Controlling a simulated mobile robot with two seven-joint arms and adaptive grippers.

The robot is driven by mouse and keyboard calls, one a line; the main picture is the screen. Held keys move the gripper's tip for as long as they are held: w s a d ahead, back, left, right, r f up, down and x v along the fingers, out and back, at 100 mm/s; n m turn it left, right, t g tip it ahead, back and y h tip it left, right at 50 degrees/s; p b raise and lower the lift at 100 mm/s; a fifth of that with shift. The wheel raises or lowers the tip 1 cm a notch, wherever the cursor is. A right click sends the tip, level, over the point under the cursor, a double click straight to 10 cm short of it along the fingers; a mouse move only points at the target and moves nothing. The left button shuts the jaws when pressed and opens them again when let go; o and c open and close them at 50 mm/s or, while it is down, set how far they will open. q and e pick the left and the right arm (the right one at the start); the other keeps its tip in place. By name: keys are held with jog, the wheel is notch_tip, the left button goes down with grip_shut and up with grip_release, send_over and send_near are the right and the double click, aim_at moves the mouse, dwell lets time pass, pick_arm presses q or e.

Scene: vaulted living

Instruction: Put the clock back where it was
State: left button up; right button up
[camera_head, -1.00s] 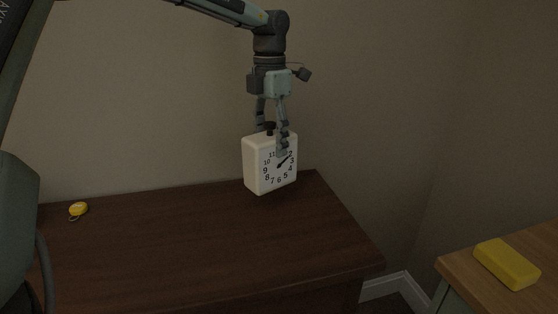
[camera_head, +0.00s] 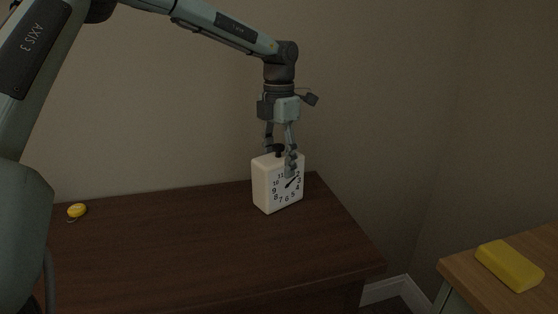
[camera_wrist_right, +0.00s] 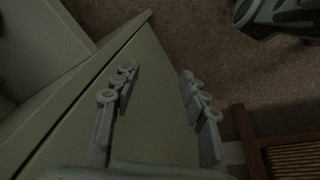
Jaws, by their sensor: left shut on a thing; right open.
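The clock (camera_head: 278,192) is a white box with a numbered face and a dark knob on top. It is upright at the far right part of the dark wooden cabinet top (camera_head: 190,240). My left gripper (camera_head: 281,164) points down from above and is shut on the clock, one finger crossing the upper face. Whether the clock's base touches the wood or is slightly above it, I cannot tell. In the right wrist view my right gripper (camera_wrist_right: 160,95) is open, with nothing between its fingers.
A small yellow tape measure (camera_head: 77,210) lies at the cabinet's far left. A yellow block (camera_head: 509,265) lies on a separate light wooden top (camera_head: 465,268) at the right. The wall (camera_head: 390,120) is close behind. The middle of the cabinet top is clear.

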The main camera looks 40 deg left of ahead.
pick_arm(q)
jog(key=o, duration=1.6)
pick_arm(e)
jog(key=shift+r, duration=0.1)
pick_arm(q)
jog(key=shift+o, duration=0.2)
jog(key=shift+r, duration=0.15)
notch_tip(320, 180, up, 3)
jog(key=shift+f, duration=0.2)
notch_tip(320, 180, up, 6)
jog(key=shift+f, duration=0.2)
notch_tip(320, 180, up, 3)
jog(key=shift+r, duration=0.35)
pick_arm(e)
jog(key=shift+s+f, duration=0.1)
jog(key=shift+f, duration=0.1)
jog(key=shift+w+r, duration=0.2)
jog(key=shift+r, duration=0.05)
